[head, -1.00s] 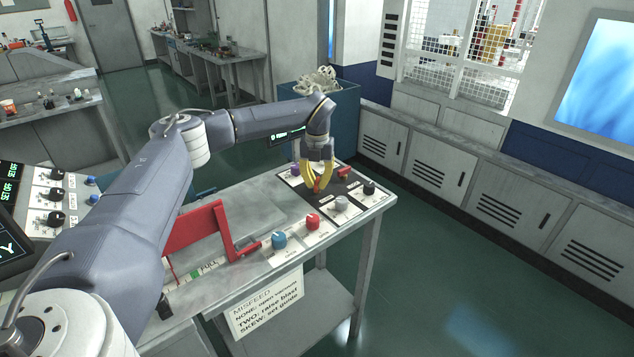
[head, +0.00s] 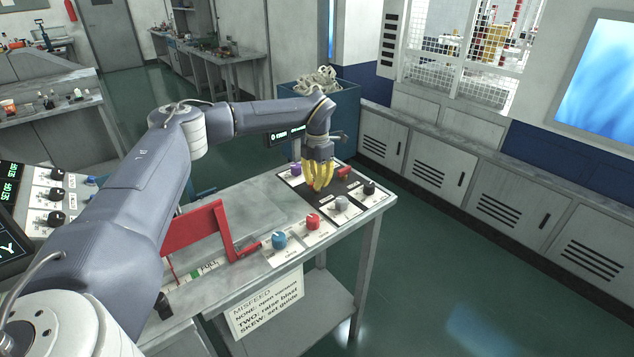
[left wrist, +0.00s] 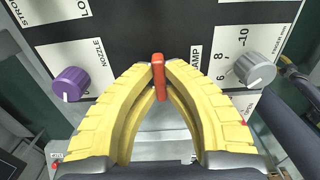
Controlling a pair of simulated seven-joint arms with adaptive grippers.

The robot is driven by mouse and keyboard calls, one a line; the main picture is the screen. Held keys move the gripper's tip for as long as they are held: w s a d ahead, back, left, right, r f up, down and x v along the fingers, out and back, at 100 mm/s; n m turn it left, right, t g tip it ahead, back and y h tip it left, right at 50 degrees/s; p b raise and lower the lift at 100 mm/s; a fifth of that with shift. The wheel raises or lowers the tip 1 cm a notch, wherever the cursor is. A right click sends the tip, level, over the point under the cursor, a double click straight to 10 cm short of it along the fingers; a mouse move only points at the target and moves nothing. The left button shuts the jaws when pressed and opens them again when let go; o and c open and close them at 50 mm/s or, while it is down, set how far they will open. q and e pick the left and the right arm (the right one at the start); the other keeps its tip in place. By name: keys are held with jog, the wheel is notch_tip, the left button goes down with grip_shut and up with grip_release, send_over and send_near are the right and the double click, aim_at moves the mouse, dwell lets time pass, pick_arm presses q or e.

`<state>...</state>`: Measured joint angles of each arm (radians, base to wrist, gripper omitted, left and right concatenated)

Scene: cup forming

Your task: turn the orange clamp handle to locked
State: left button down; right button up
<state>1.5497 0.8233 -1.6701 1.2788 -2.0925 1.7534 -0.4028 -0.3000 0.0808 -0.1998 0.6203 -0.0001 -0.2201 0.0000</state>
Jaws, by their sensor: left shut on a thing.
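The orange clamp handle (left wrist: 158,76) is a small red-orange bar on the dark panel at the far end of the bench. In the head view only a bit of it (head: 315,187) shows beside the yellow fingers. My left gripper (left wrist: 159,66) points down at the panel, with its yellow fingertips shut on the handle from both sides. It also shows in the head view (head: 319,186). In the left wrist view the handle stands between a partly cut-off "LO" label at top left and an "OPEN" label at lower right. My right gripper is not in view.
A purple knob (left wrist: 70,83) and a grey knob (left wrist: 255,69) flank the handle. Blue (head: 279,240) and red (head: 312,221) knobs and a red frame (head: 196,232) are nearer on the bench. A dark knob (head: 369,187) sits near the right edge.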

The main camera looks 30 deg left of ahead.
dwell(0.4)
pick_arm(q)
jog(key=c, duration=1.5)
grip_release()
jog(key=shift+o, duration=0.2)
notch_tip(320, 180, up, 12)
jog(key=shift+d+f, duration=0.1)
